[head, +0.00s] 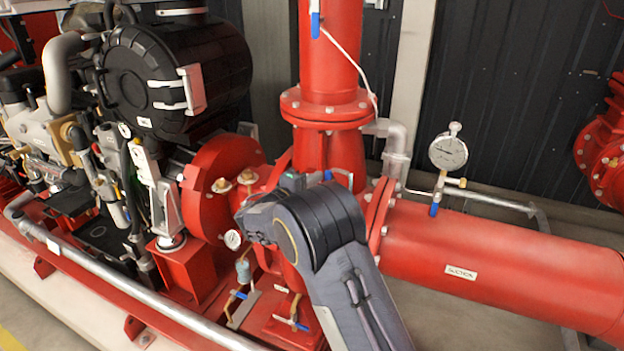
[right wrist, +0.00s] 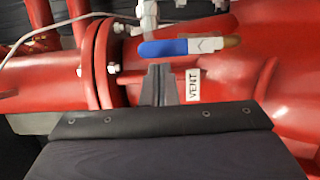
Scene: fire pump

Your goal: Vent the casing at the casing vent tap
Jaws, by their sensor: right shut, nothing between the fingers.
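The casing vent tap has a blue lever (right wrist: 163,48) and a brass end (right wrist: 231,41). In the right wrist view the lever lies left to right across the red casing (right wrist: 235,75). A white VENT label (right wrist: 194,86) is on the casing just below it. My right gripper (right wrist: 158,72) is shut and empty. Its fingertips are just below the lever in that picture; I cannot tell whether they touch it. In the head view my right arm covers part of the pump, and the fingers cannot be made out there. My left gripper is out of view.
In the head view, the red suction pipe (head: 500,262) with a pressure gauge (head: 448,152) runs right. A red riser (head: 328,60) stands behind my arm. The black engine housing (head: 178,75) is at left. A grey rail (head: 130,295) runs along the front.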

